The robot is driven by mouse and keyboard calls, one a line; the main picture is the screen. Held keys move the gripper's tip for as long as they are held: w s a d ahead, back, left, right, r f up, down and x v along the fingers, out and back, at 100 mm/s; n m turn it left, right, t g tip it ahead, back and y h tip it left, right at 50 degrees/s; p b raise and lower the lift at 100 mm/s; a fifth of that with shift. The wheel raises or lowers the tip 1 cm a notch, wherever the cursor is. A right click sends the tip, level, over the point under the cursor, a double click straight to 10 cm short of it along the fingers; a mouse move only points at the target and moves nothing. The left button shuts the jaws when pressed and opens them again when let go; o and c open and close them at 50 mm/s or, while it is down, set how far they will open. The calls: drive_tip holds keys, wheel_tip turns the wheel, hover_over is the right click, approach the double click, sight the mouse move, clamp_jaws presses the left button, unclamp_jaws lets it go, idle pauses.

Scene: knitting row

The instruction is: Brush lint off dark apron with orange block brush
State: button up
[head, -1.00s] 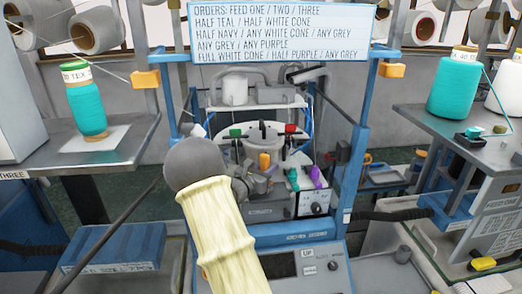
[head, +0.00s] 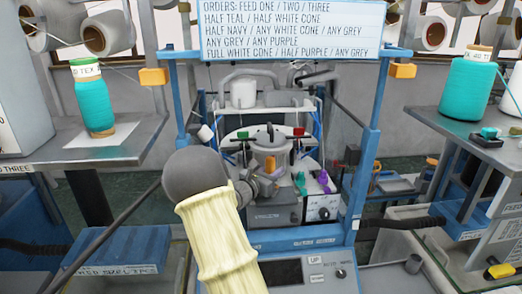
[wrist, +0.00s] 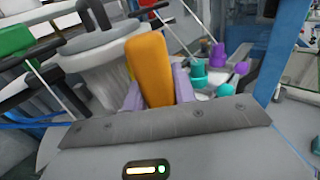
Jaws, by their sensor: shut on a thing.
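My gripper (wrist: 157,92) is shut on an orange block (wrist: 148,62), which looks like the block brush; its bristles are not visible. The block stands up between the two pale purple fingers in the wrist view. In the head view the orange block (head: 270,164) is small, in front of the knitting machine's middle, with my gripper (head: 266,178) just below it, partly hidden by my arm. I cannot make out a dark apron or lint in either view.
The blue-framed machine (head: 372,130) stands ahead, with teal and purple pieces (head: 322,180) at its right. Side tables hold a teal cone (head: 95,98) at left and another (head: 468,88) at right. An order sign (head: 290,30) hangs above. A control panel (head: 318,270) is low in front.

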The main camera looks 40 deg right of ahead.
drive_tip(key=shift+w+a, duration=0.35)
drive_tip(key=shift+a, duration=0.25)
drive_tip(key=shift+w+a, duration=0.35)
drive_tip(key=shift+a, duration=0.2)
drive_tip(key=shift+w+a+r, duration=0.1)
drive_tip(key=shift+r, duration=0.25)
drive_tip(key=shift+r+p, duration=0.45)
drive_tip(key=shift+r, duration=0.35)
drive_tip(key=shift+r+p, duration=0.4)
drive_tip(key=shift+r, duration=0.35)
drive_tip(key=shift+r+p, duration=0.45)
drive_tip(key=shift+r, duration=0.2)
drive_tip(key=shift+r+p, duration=0.75)
drive_tip(key=shift+r, duration=0.7)
drive_tip(key=shift+f, duration=0.1)
